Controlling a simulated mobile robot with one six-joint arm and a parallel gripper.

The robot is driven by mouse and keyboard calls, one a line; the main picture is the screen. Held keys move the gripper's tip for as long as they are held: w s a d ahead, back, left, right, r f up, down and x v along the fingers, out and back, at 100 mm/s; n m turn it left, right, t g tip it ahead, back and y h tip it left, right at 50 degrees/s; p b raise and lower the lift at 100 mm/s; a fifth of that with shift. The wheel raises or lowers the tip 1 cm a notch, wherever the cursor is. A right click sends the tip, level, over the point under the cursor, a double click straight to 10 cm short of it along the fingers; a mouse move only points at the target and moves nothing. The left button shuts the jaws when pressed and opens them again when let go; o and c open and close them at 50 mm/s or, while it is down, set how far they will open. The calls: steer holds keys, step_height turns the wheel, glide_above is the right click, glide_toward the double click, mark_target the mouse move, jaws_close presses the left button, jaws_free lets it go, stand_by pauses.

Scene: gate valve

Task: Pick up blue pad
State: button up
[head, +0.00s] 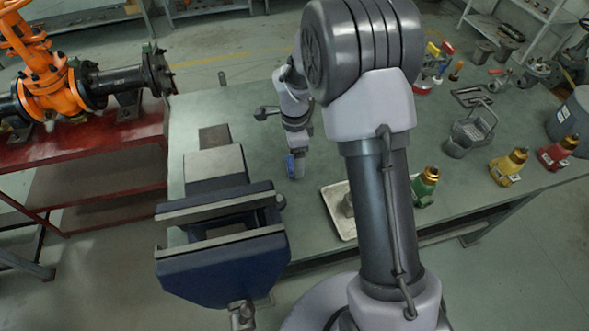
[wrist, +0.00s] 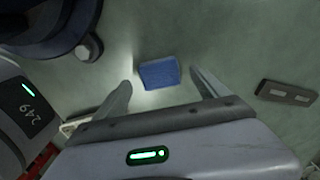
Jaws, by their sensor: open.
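The blue pad (wrist: 160,74) is a small rectangular block lying on the grey-green bench top in the wrist view. My gripper (wrist: 161,82) is open, with one finger to the left of the pad and one to the right. Gaps show between the pad and both fingers, and the fingers hold nothing. In the head view my gripper (head: 296,168) points down at the bench, right of the vise. A blue patch shows at its tip there; I cannot tell whether it is the pad.
A dark blue vise (head: 222,265) stands left of my gripper. A pale tray (head: 332,204) holding a grey part lies to the right, partly hidden by my arm. Green (head: 425,190), yellow (head: 508,167) and red (head: 557,155) fittings stand farther right. A grey slotted piece (wrist: 286,93) lies right of the pad.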

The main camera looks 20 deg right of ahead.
step_height(320, 180, down, 2)
steer(key=shift+f, duration=0.15)
steer(key=shift+c, duration=1.1)
steer(key=c, duration=1.2)
steer(key=shift+r+p, duration=1.05)
steer(key=shift+r, duration=1)
steer(key=s, duration=0.5)
steer(key=s+p, duration=0.1)
steer(key=s, duration=0.4)
steer(key=s+r+p, duration=0.1)
steer(key=s, duration=0.5)
steer(key=shift+a, duration=0.2)
